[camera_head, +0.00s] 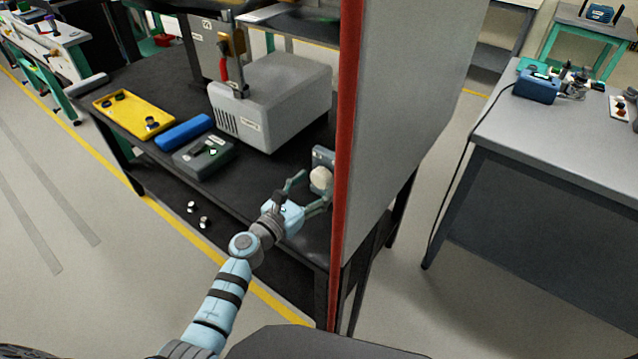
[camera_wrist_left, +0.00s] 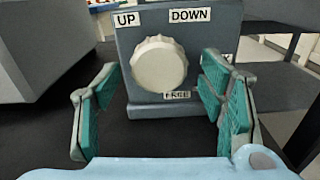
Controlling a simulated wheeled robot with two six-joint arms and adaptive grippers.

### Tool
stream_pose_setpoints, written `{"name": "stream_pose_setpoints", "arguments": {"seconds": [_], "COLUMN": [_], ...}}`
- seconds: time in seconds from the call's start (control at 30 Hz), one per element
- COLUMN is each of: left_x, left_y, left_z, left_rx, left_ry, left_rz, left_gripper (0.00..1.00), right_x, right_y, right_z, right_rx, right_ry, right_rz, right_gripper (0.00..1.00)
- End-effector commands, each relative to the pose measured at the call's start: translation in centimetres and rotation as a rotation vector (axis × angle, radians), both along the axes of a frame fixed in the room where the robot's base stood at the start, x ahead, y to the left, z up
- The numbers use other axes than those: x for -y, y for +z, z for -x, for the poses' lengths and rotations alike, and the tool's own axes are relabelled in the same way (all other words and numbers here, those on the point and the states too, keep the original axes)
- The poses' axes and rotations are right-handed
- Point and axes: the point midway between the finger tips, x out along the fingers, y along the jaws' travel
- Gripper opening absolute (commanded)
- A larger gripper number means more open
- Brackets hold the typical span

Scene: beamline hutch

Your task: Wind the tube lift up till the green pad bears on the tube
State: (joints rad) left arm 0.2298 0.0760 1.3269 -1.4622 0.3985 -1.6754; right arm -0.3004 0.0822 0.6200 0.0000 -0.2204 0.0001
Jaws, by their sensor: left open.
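The tube lift's control is a grey box (camera_wrist_left: 197,40) with a round, ribbed cream knob (camera_wrist_left: 159,65) on its front. Labels read UP at upper left, DOWN at upper right and FREE below the knob. In the head view the box (camera_head: 322,156) and knob (camera_head: 320,179) are at the table's right part, beside the red-edged panel. My left gripper (camera_head: 306,189) is open, its fingers on either side of the knob; in the left wrist view its green-padded fingers (camera_wrist_left: 163,105) stand apart from it. I see no green lift pad or tube. My right gripper is not in view.
A red-edged grey panel (camera_head: 400,120) stands close to the right of my left gripper. A large grey box (camera_head: 270,100) stands behind and left on the dark table. A yellow tray (camera_head: 133,108), a blue case (camera_head: 184,132) and a small grey device (camera_head: 204,155) lie left.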

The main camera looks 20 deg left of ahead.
Motion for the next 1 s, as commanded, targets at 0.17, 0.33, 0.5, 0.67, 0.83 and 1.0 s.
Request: {"name": "stream_pose_setpoints", "arguments": {"seconds": [0.17,0.33,0.5,0.67,0.83,1.0], "left_x": [0.7,0.8,0.8,0.8,0.8,0.8], "left_y": [-0.2,-0.1,-0.1,-0.1,-0.1,-0.1], "left_z": [-1.8,-2.0,-2.0,-2.0,-2.0,-2.0], "left_rx": [-0.001,-0.001,-0.002,-0.002,-0.002,-0.010], "left_ry": [0.001,0.001,0.001,0.001,0.001,0.001], "left_rz": [0.001,0.001,0.002,0.002,0.002,0.021], "left_gripper": [0.64,0.64,0.55,0.29,0.17,0.17], "right_x": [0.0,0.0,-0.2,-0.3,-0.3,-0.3], "right_y": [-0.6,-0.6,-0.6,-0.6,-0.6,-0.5], "right_z": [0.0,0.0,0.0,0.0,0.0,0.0], "right_rx": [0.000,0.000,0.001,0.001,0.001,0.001], "right_ry": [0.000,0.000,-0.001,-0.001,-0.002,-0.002], "right_rz": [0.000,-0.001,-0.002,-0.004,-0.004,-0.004], "right_gripper": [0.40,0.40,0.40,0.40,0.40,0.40]}}
